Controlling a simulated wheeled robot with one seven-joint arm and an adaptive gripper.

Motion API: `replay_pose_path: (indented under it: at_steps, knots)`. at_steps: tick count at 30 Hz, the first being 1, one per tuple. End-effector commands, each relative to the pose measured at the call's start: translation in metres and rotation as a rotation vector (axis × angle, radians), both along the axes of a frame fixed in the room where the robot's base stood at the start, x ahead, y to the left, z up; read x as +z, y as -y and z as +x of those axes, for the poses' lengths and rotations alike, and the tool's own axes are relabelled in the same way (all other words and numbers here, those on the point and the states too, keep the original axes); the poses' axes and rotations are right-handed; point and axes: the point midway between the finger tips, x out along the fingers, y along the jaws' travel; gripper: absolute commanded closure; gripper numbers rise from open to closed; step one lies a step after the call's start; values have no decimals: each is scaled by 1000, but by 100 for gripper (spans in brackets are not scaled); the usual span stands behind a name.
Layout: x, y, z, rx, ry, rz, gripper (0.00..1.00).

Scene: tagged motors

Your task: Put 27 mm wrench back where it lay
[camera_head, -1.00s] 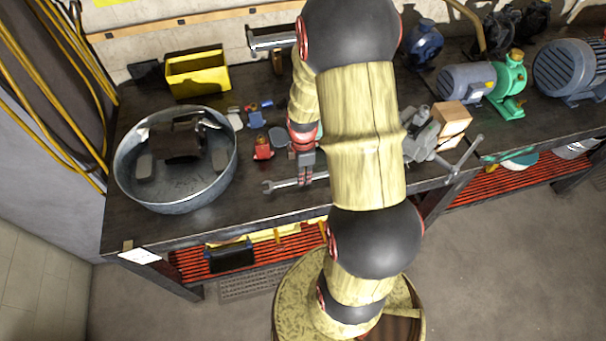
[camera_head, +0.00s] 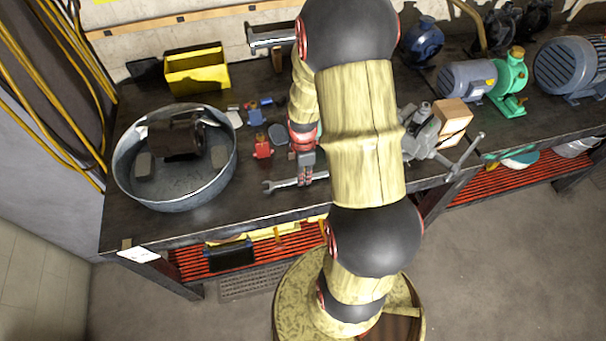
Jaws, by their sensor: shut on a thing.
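The wrench (camera_head: 283,184) is a grey metal wrench near the front edge of the dark workbench (camera_head: 215,216). Its open-jaw end points left and its right part is hidden behind my arm. My gripper (camera_head: 305,182) points down over the wrench and is shut on its shaft. The wrench lies level; I cannot tell whether it touches the bench top. No size marking is readable.
A round metal tub (camera_head: 172,203) with a dark part inside stands at left, with a yellow bin (camera_head: 196,72) behind it. Small red and blue parts (camera_head: 262,147) lie behind the wrench. A vise (camera_head: 425,143) and motors (camera_head: 467,82) stand at right.

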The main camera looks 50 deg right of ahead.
Motion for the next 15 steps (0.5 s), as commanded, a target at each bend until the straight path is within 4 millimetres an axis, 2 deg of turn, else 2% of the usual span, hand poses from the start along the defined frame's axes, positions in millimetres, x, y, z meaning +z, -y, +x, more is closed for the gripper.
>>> replay_pose_path:
  at_steps: [15]
  knots:
    - [-2,0,1,0,1,-1,100]
